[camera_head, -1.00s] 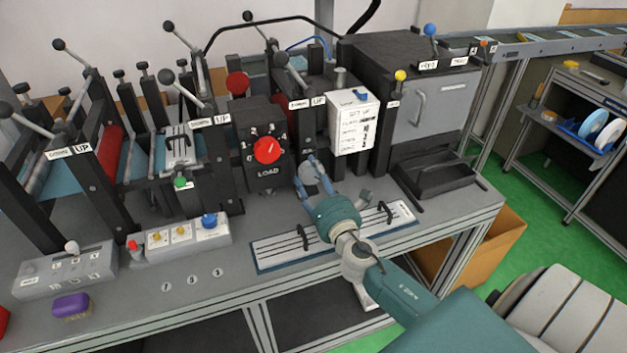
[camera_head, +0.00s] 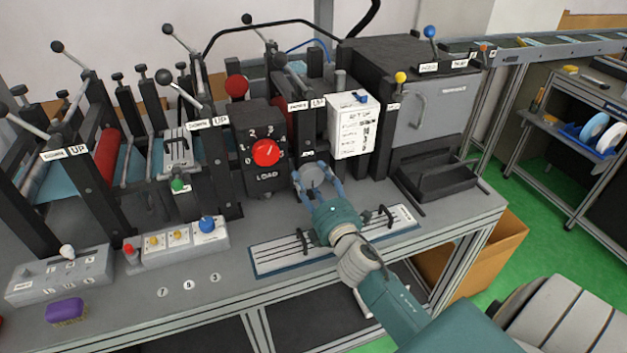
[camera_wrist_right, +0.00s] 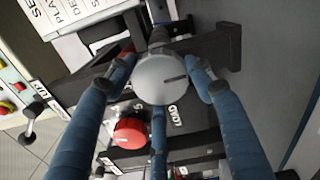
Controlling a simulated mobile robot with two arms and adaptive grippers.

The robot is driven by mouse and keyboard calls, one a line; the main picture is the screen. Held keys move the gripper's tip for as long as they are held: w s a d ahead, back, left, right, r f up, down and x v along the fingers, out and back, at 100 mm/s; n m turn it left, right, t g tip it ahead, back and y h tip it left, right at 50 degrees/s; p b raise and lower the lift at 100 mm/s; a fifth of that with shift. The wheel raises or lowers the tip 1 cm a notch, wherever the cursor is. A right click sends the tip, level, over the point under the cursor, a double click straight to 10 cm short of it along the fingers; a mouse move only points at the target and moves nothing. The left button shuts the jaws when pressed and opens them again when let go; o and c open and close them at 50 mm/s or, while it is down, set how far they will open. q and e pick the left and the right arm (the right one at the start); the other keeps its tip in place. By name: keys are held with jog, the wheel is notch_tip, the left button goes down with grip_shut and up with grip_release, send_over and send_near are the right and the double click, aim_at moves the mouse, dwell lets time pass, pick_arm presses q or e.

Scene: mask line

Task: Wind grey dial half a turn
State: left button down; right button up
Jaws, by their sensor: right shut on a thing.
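The grey dial (camera_head: 311,175) is a round disc on the machine's front, right of the red LOAD dial. In the right wrist view the grey dial (camera_wrist_right: 163,78) shows face-on with a dark pointer line towards its right edge. My right gripper (camera_head: 318,180) has its blue fingers around the dial, and in the wrist view the fingers (camera_wrist_right: 163,85) lie at its left, right and lower sides. The gripper is shut on the dial. My left gripper is in neither view.
The red LOAD dial (camera_head: 265,152) sits close by on a black box. A white labelled box (camera_head: 353,126) stands above right of the grey dial. A slotted plate with black handles (camera_head: 290,254) lies on the bench below my wrist. A control box (camera_head: 180,240) stands left.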

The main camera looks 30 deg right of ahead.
jog(key=shift+a+f+m, duration=0.25)
jog(key=shift+f+m, duration=0.05)
jog(key=shift+f, duration=0.1)
jog(key=o, duration=1.2)
jog(key=shift+c, duration=0.2)
jog(key=shift+w+r, duration=0.1)
jog(key=shift+r, duration=0.1)
jog(key=v, duration=1.2)
jog(key=shift+f, duration=0.1)
